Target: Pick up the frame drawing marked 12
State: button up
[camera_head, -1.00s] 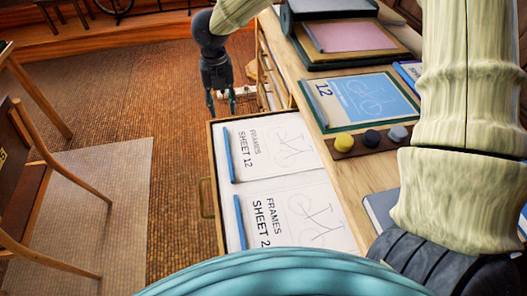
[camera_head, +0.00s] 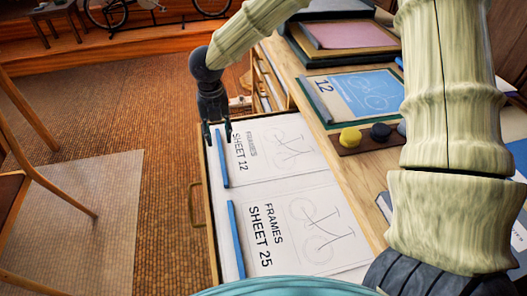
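The frame drawing marked 12 (camera_head: 290,150) is a white sheet reading "FRAMES SHEET 12" with a bicycle frame drawn on it. It lies flat in the far part of an open drawer (camera_head: 204,213), with a blue strip (camera_head: 223,165) along its left edge. My gripper (camera_head: 217,142) points down over the far left corner of this sheet, close to the top end of the blue strip. Its two fingers are apart with nothing seen between them. Whether the fingertips touch the sheet or strip, I cannot tell.
A similar drawing marked 25 (camera_head: 305,232), with its own blue strip (camera_head: 235,240), lies nearer in the same drawer. On the wooden top are a blue bicycle print marked 12 (camera_head: 365,93), yellow and dark knobs (camera_head: 350,137) and a pink board (camera_head: 350,34). Chairs stand at left.

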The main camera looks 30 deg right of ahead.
aim_at(221, 154)
jog(key=shift+a+f+b, duration=0.1)
jog(key=shift+f+b, duration=0.75)
jog(key=shift+f, duration=2.95)
jog(key=shift+s, duration=0.1)
grip_shut()
